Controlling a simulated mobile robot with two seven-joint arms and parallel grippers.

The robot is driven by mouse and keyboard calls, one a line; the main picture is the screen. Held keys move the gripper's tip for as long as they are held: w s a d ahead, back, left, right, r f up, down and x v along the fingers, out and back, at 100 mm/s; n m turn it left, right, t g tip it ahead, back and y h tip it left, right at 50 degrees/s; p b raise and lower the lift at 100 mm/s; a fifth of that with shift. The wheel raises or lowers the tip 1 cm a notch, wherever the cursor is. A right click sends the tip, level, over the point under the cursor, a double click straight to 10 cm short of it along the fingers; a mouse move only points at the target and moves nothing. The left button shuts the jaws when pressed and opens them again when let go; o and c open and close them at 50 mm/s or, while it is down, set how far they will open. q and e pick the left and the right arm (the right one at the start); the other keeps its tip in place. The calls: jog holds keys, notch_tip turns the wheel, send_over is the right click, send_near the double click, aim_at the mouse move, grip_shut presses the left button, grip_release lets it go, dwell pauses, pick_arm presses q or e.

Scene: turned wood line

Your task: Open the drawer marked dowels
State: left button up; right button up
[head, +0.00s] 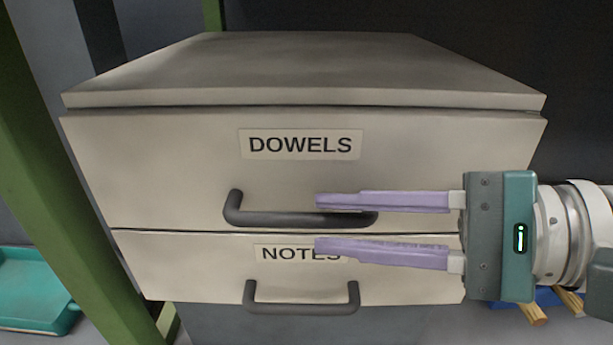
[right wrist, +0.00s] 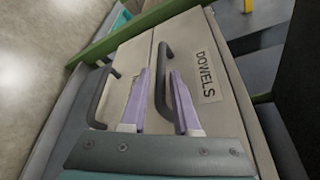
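The drawer marked DOWELS (head: 180,165) is the upper drawer of a pale cabinet and looks shut. Its dark bar handle (head: 265,217) runs across the lower part of the front; its right end is partly hidden by my gripper. My right gripper (head: 316,222) is open, coming in from the right, with one lilac finger above the handle bar and one below. In the right wrist view, the handle (right wrist: 160,75) shows between the two fingers, with gaps beside it. My left gripper is not in view.
Below is a drawer marked NOTES (head: 200,268), looking shut, with its own handle (head: 300,308); the lower finger overlaps its label. A green post (head: 60,190) stands left of the cabinet, and a teal tray (head: 35,290) lies at lower left.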

aim_at(321, 221)
jog(key=x, duration=0.4)
jog(key=shift+a+r+b, duration=0.1)
jog(key=shift+b, duration=0.2)
jog(key=shift+c, duration=0.2)
grip_shut()
dwell(1.0)
